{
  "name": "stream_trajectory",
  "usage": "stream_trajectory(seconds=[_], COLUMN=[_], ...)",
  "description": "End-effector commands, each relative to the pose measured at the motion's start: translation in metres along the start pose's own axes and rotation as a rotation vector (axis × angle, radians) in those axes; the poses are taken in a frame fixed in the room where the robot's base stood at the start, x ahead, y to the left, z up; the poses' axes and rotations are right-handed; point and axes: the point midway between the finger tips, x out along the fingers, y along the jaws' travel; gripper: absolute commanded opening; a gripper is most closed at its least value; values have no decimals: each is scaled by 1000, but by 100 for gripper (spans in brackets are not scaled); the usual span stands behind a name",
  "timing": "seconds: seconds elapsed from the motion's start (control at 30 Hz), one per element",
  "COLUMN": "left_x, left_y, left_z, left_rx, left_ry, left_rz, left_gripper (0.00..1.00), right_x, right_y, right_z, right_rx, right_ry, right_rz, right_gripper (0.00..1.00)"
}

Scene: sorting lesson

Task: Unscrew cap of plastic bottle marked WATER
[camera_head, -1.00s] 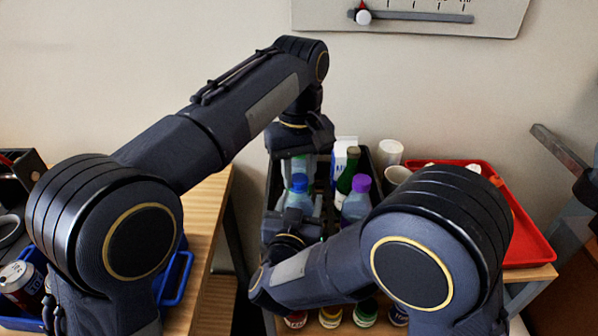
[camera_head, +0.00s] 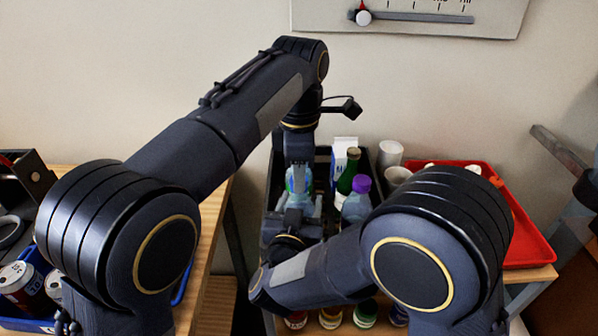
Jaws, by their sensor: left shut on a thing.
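A clear plastic bottle (camera_head: 307,184) with a bluish-green tint stands upright in the dark tray, partly covered by my grippers. I cannot read its marking. My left gripper (camera_head: 299,174) comes down from above at the bottle's top and is shut there. The bottle's blue cap is hidden behind its fingers, so how far it is turned does not show. My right gripper (camera_head: 299,214) reaches in from below at the bottle's lower body. Its fingertips are too unclear to tell whether they close on it.
A purple-capped bottle (camera_head: 358,199), a green bottle (camera_head: 347,175) and a white carton (camera_head: 342,152) stand close on the right in the dark tray (camera_head: 276,180). White cups (camera_head: 390,153) are behind. A red tray (camera_head: 525,233) lies further right.

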Motion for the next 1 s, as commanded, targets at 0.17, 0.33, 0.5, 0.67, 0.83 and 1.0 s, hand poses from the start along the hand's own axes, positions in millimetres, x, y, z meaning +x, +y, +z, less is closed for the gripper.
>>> stream_trajectory(seconds=[0.17,0.33,0.5,0.67,0.83,1.0], left_x=[0,-3,-9,-14,-20,-22], left_y=[0,0,0,0,0,0], left_z=[0,0,0,0,0,0], left_rx=[1,2,2,2,2,2], left_ry=[0,0,0,0,0,0], left_rz=[0,0,0,0,1,-1], left_gripper=[2,2,2,2,2,2], right_x=[0,0,0,0,0,0], right_y=[0,0,0,0,0,0], right_z=[0,0,0,0,0,0], right_rx=[0,0,0,0,0,0], right_ry=[0,0,0,0,0,0], right_rz=[0,0,0,0,0,0], right_gripper=[0,0,0,0,0,0])
